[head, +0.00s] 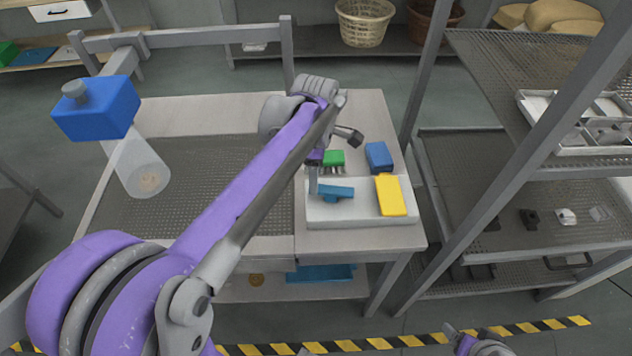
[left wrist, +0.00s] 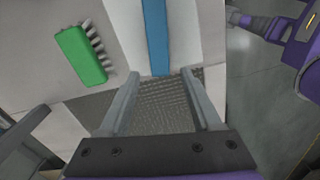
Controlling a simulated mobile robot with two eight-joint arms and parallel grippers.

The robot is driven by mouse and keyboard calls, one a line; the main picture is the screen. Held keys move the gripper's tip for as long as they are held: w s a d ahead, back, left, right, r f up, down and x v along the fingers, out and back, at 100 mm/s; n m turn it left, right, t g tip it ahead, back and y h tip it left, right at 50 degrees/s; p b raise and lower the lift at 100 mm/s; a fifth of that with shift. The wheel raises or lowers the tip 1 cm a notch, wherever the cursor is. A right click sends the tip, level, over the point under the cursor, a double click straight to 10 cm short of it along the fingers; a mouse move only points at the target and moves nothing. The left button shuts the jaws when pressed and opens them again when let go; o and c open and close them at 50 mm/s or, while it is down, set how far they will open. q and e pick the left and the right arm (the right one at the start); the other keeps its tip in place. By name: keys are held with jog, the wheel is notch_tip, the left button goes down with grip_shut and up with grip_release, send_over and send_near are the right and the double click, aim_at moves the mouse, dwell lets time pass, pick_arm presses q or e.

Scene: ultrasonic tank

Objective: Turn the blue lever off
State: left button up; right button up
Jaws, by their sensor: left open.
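The blue lever (head: 337,192) sits on a white panel (head: 345,213) at the right end of the bench, beside a yellow block (head: 390,196). My left gripper (head: 315,180) reaches down at the lever's left end; the arm hides part of it. In the left wrist view the gripper (left wrist: 161,76) is open with nothing clamped. The blue lever (left wrist: 156,36) shows there as a long strip, its near end in line with the gap between the fingertips. I cannot tell whether they touch. Part of my right gripper (head: 478,345) shows at the bottom edge.
A green brush (head: 333,158) and a blue box (head: 378,157) lie behind the panel; the brush (left wrist: 82,55) is left of my fingers in the wrist view. A mesh tank area (head: 185,200) fills the bench's left. A metal shelf rack (head: 520,75) stands right.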

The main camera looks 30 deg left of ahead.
pick_arm(q)
jog(key=shift+f, duration=1.4)
grip_shut()
